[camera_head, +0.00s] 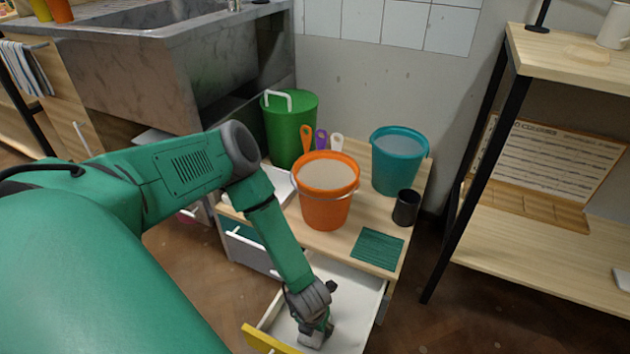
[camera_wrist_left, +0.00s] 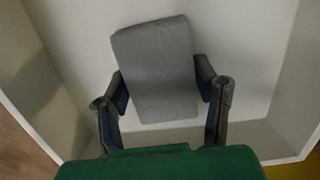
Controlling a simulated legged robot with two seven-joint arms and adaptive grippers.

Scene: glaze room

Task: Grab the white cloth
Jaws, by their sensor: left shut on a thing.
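My left gripper (camera_head: 316,326) reaches down into the open white drawer (camera_head: 355,285) under the low bench. It is shut on a grey, flat, rectangular piece (camera_wrist_left: 157,72), seen in the left wrist view between the two dark fingers (camera_wrist_left: 165,95). The piece looks like a folded cloth or a pad, grey rather than white, and I cannot tell its material. In the head view the gripper hides most of it. A striped white and blue cloth (camera_head: 27,68) hangs at the far left edge. My right gripper is not in view.
On the bench stand an orange bucket (camera_head: 326,205), a teal bucket (camera_head: 398,165), a green lidded bin (camera_head: 285,135), a dark cup (camera_head: 406,208) and a green mat (camera_head: 377,249). The drawer has a yellow front (camera_head: 268,341). A wooden shelf (camera_head: 560,240) stands to the right.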

